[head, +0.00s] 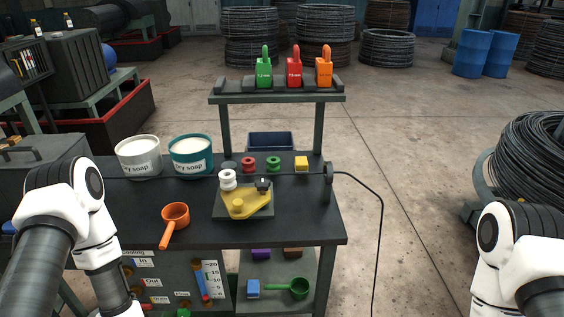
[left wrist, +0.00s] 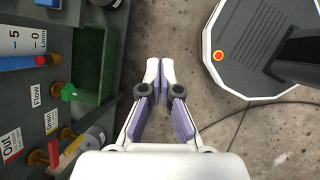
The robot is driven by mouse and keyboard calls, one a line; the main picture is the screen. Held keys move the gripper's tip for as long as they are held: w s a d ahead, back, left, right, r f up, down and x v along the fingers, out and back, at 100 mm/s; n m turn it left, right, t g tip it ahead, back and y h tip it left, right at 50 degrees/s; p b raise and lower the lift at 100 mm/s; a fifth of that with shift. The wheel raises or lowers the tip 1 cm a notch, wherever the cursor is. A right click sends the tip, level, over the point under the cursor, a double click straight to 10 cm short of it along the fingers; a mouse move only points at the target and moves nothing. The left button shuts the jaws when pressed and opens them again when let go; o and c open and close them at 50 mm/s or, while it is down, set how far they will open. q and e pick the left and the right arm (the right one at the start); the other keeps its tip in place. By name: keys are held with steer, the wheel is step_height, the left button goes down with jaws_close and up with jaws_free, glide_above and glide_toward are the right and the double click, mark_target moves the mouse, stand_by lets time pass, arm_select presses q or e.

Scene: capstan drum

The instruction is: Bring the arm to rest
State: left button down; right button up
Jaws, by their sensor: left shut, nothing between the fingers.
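My left gripper (left wrist: 159,72) shows in the left wrist view, pointing away from the camera over the concrete floor. Its fingers are together with nothing between them. In the head view my left arm (head: 68,205) comes in at the lower left, beside the workbench (head: 300,225), and its gripper is out of frame. My right arm (head: 515,250) stands at the lower right, over open floor, and its gripper is also out of frame.
The bench carries two dry soap tubs (head: 139,156), an orange scoop (head: 175,216) and a yellow fixture (head: 240,204). A valve panel (left wrist: 30,110) lies left of my left gripper. A black cable (head: 381,220) hangs right of the bench. A wire coil (head: 535,165) stands far right.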

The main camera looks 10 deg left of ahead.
arm_select(q)
steer(key=s+m+g+y, duration=0.1)
steer(key=s+m, duration=0.4)
steer(key=m, duration=0.6)
steer(key=s+f+m+g+y, duration=0.1)
steer(key=s+m+g+y, duration=0.1)
steer(key=m, duration=0.9)
steer(key=s+y, duration=0.1)
steer(key=s, duration=0.1)
steer(key=shift+s+d, duration=0.35)
steer(key=shift+d, duration=0.05)
steer(key=shift+f, duration=0.1)
